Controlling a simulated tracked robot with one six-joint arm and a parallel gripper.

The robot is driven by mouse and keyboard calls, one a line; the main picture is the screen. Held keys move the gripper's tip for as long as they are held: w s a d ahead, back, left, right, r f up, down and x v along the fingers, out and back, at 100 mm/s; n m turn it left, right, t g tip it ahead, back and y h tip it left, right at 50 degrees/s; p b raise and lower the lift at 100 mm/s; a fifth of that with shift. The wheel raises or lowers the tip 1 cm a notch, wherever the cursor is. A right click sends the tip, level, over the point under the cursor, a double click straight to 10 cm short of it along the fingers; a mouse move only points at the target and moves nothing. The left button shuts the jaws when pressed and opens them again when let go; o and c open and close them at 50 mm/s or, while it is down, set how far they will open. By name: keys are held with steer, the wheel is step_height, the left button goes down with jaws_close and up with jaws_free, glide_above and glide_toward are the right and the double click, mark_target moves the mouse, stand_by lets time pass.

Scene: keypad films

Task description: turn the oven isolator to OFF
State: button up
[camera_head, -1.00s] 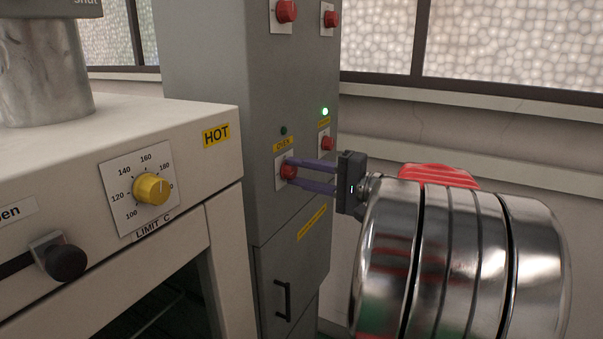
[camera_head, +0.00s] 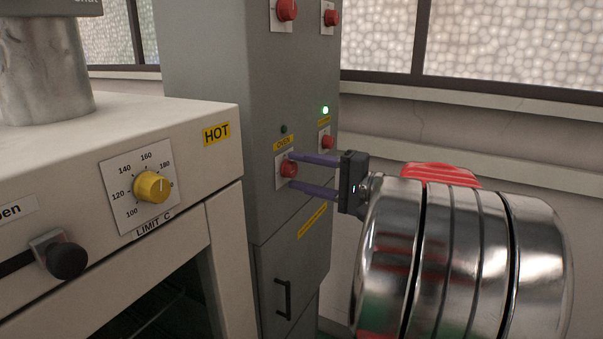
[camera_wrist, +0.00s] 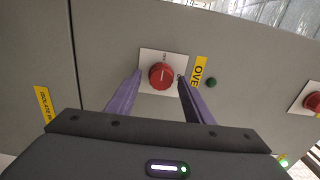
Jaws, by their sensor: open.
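The oven isolator is a red round knob (camera_head: 289,169) on a white plate, below a yellow OVEN label (camera_head: 284,144) on the grey cabinet. My gripper (camera_head: 291,170) is open, with its purple fingers above and below the knob in the head view. In the wrist view the knob (camera_wrist: 161,76) sits between the fingertips of my gripper (camera_wrist: 160,82), with a gap on each side. A pale mark shows on the knob; the small plate lettering is hard to read. The lamp (camera_wrist: 211,83) beside the OVEN label is dark green and looks unlit.
Another red knob (camera_head: 327,142) sits close to the right, under a lit green lamp (camera_head: 325,110). Two more red knobs are higher on the cabinet (camera_head: 210,60). The cream oven (camera_head: 225,160) with its yellow dial (camera_head: 151,187) stands to the left.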

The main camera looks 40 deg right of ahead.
steer(key=v, duration=1.3)
steer(key=shift+s, duration=0.2)
